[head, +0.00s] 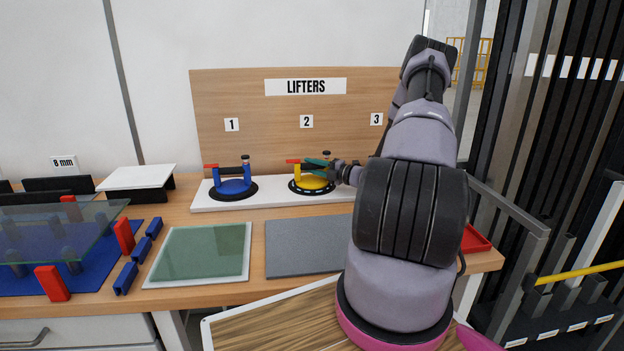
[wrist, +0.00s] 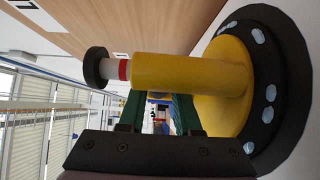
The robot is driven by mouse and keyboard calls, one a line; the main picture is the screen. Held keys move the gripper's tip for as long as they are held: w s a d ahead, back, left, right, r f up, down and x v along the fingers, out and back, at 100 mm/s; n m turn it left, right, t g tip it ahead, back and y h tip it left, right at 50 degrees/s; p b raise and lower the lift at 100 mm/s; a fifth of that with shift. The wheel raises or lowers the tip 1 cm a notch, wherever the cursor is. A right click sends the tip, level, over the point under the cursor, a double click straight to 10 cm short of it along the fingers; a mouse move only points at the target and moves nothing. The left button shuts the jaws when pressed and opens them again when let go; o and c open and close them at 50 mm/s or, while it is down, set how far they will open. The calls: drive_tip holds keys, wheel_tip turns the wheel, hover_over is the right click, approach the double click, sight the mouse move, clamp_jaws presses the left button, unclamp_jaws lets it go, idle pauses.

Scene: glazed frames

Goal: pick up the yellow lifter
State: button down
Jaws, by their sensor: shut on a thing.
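The yellow lifter (head: 312,183) stands on the white shelf strip under the number 2 of the LIFTERS board. It has a yellow body, a black suction disc and a red lever tip. My gripper (head: 318,164) reaches it from the right and is shut on its upper part. In the wrist view the yellow lifter (wrist: 200,80) fills the middle, with its post across the green fingers (wrist: 160,112). The post hides part of the fingers. The disc appears to rest on the white strip.
A blue lifter (head: 233,187) stands to the left on the white strip (head: 270,199). In front lie a green glass pane (head: 202,252) and a grey mat (head: 305,245). Red and blue blocks and glass on a blue mat (head: 20,283) are at left. A red tray (head: 474,240) is at right.

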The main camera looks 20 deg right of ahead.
drive_tip(key=shift+r, duration=0.1)
wheel_tip(320, 180, up, 10)
idle(0.7)
